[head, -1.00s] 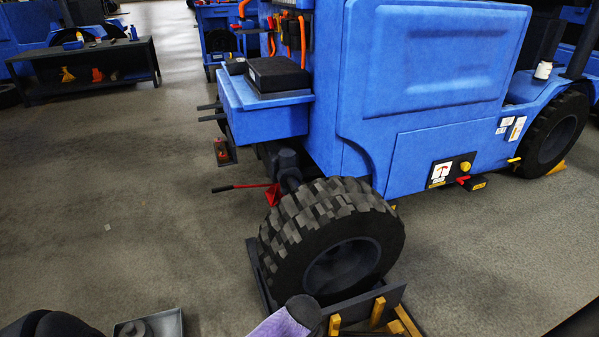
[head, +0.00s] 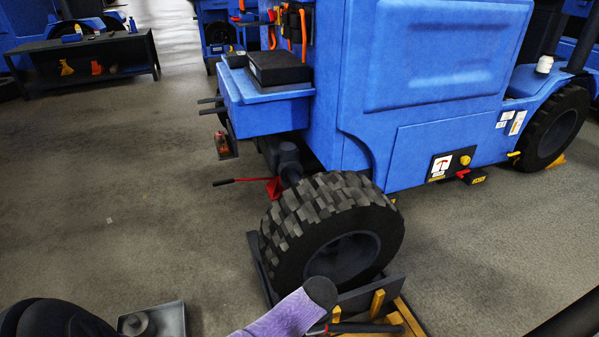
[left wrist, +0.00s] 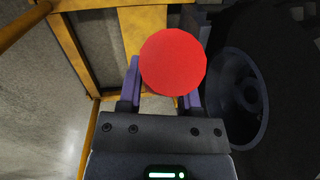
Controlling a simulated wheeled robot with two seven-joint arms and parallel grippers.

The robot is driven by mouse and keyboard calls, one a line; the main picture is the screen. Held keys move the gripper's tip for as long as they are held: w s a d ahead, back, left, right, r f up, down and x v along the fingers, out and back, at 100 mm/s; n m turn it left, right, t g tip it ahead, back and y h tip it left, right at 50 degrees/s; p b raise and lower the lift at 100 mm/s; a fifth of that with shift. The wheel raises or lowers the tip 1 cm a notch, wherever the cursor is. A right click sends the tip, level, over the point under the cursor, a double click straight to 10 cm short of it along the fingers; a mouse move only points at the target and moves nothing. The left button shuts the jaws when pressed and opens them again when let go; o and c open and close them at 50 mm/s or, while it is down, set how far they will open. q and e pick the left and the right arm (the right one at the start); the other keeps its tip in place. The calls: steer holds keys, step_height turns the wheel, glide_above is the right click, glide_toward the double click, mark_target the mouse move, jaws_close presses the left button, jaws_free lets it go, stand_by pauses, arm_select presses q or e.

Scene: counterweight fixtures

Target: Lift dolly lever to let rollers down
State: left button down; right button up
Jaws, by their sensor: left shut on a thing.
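In the left wrist view a round red knob (left wrist: 173,62) sits between the two purple fingers of my left gripper (left wrist: 162,90), which is shut on it. The dolly (head: 352,297) is a dark frame around the big tyre, with yellow parts (head: 408,318) at the front. My purple arm with a dark rounded end covers part of it in the head view. A dark bar (head: 365,327) with a red piece at its left end shows beside the arm. The gripper itself is not clear there. The rollers cannot be made out. My right gripper is not in view.
The tyre (head: 328,225) belongs to a blue vehicle (head: 430,60). A red jack (head: 274,188) with a long handle stands behind it. A grey tray (head: 172,318) lies at the lower left.

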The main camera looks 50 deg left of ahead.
arm_select(q)
steer(key=shift+g+y, duration=0.3)
steer(key=shift+g, duration=0.2)
steer(key=w+r, duration=0.1)
steer(key=w+d+r, duration=0.1)
steer(key=w+r, duration=0.2)
steer(key=shift+d, duration=0.4)
steer(key=w+d+r+g+b, duration=0.2)
steer(key=w+r+b, duration=0.1)
steer(key=w+r, duration=0.1)
steer(key=shift+w+y+b, duration=0.3)
steer(key=shift+y+b, duration=0.05)
steer(key=shift+y, duration=0.05)
steer(key=shift+c, duration=1.4)
jaws_free()
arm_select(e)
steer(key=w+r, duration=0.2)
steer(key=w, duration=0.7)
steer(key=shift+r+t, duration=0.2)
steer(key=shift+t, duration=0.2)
arm_select(q)
steer(key=shift+r, duration=0.1)
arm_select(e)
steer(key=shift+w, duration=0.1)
